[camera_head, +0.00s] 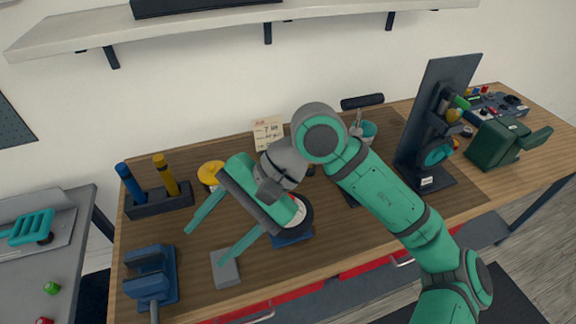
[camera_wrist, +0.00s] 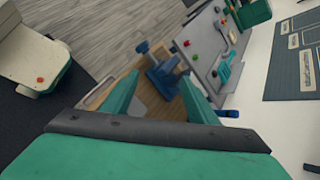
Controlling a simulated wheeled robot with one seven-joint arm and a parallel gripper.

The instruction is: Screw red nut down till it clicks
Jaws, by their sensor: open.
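My gripper (camera_head: 204,247) is open and empty, fingers spread and pointing down-left over the left part of the wooden bench. In the wrist view, its fingers (camera_wrist: 160,76) frame the blue vise (camera_wrist: 163,72), with nothing between them. I cannot pick out the red nut for certain. A small red piece (camera_head: 43,321) lies at the bottom edge of the grey side table, and a small red piece also shows in the wrist view (camera_wrist: 187,43). Both are too small to identify as a nut. Part of the bench behind my gripper and arm is hidden.
The blue vise (camera_head: 150,278) stands at the bench's front left; a dark holder (camera_head: 160,204) with blue and yellow handles is behind it. A black upright panel (camera_head: 437,120) and a dark green machine (camera_head: 497,143) stand right. A grey block (camera_head: 226,270) sits near the front edge.

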